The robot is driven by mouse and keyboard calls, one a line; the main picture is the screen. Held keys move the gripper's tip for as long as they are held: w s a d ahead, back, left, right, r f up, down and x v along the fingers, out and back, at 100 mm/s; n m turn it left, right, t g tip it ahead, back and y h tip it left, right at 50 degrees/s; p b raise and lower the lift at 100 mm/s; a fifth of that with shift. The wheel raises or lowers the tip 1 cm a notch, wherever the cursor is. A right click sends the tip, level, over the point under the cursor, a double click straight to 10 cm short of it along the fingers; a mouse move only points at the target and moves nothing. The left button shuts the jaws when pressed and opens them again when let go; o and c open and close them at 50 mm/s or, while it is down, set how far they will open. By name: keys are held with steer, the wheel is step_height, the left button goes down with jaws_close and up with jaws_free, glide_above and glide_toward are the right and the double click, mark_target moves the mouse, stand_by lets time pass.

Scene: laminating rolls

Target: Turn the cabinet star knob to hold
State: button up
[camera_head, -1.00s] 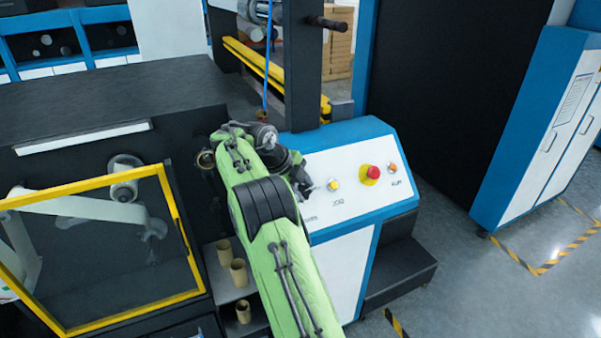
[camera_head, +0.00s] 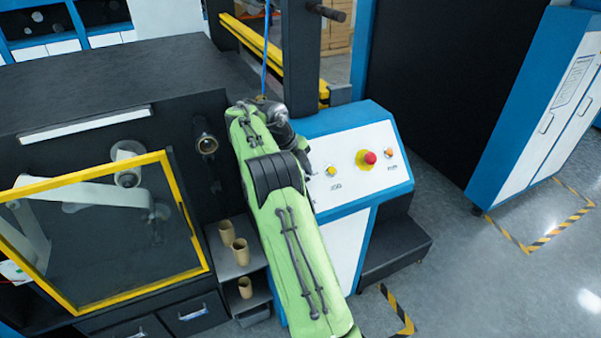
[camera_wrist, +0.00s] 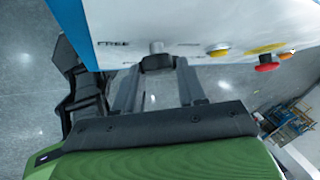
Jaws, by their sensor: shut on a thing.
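The dark star knob (camera_wrist: 157,62) sits on a short grey shaft at the cabinet's white panel (camera_wrist: 190,22) in the wrist view. My gripper (camera_wrist: 156,72) is shut on it, with one finger on each side. A "FREE" label stands to the left of the shaft; another label to its right is too blurred to read. In the head view the same control panel (camera_head: 345,150) shows on the blue-edged cabinet. My gripper (camera_head: 305,163) is at the panel's left side there, and my arm hides the knob.
Right of the knob are a yellow button (camera_head: 331,171), a red emergency stop (camera_head: 369,158) on a yellow base and an orange button (camera_head: 389,152). Left of my arm stand a yellow-framed guard (camera_head: 178,190) and several cardboard tubes (camera_head: 240,250). A dark step (camera_head: 395,252) lies right of the cabinet.

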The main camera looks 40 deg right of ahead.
steer(key=o, duration=1.1)
steer(key=shift+c, duration=0.2)
steer(key=v, duration=1.5)
steer(key=shift+r, duration=0.3)
steer(key=shift+w+a, duration=0.1)
